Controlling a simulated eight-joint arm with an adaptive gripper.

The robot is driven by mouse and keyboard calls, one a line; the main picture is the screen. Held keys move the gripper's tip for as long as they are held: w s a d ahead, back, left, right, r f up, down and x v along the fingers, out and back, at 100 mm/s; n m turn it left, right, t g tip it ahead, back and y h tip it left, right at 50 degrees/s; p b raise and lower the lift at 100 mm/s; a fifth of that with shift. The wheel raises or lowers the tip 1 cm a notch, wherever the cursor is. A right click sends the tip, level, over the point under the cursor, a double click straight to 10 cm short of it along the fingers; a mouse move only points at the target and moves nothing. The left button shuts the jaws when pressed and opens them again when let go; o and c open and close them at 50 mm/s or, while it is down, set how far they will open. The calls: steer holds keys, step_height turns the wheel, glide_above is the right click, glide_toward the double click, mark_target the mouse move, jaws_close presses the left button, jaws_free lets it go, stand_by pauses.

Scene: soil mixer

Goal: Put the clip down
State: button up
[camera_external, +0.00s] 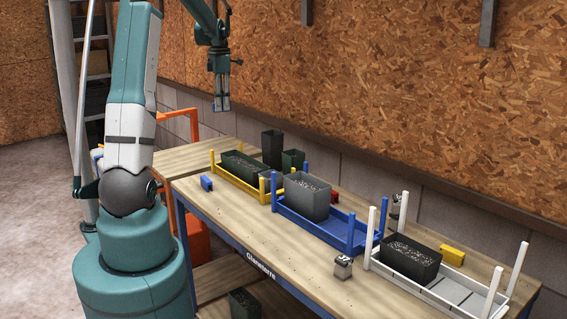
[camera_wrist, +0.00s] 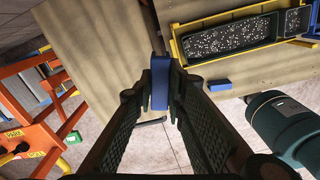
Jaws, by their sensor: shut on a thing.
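My gripper (camera_external: 222,106) hangs high above the far left end of the workbench. In the wrist view my gripper (camera_wrist: 160,100) is shut on a small blue clip (camera_wrist: 160,80), held between the fingertips. In the external view the held clip is too small to make out clearly. A second blue clip (camera_external: 207,183) sits on the bench near its left edge, beside the yellow tray. It also shows in the wrist view (camera_wrist: 220,85), to the right of the held clip and well below it.
A yellow clip (camera_external: 452,256) lies behind the white tray. An orange frame (camera_wrist: 30,115) stands at the left.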

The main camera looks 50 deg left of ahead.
steer(key=s+a+f+n, duration=0.1)
steer(key=s+a, duration=0.3)
steer(key=a, duration=0.3)
steer(key=s+a+n, duration=0.1)
steer(key=s+a, duration=0.3)
steer(key=a, duration=0.3)
steer(key=n, duration=0.2)
glide_above(165, 157)
step_height(165, 157, down, 11)
steer(key=shift+s+d+f, duration=0.15)
steer(key=shift+d+f, duration=0.15)
steer(key=shift+f, duration=0.4)
steer(key=shift+f, duration=0.1)
steer(key=shift+f, duration=3)
steer(key=shift+f, duration=1.9)
steer(key=shift+f, duration=0.2)
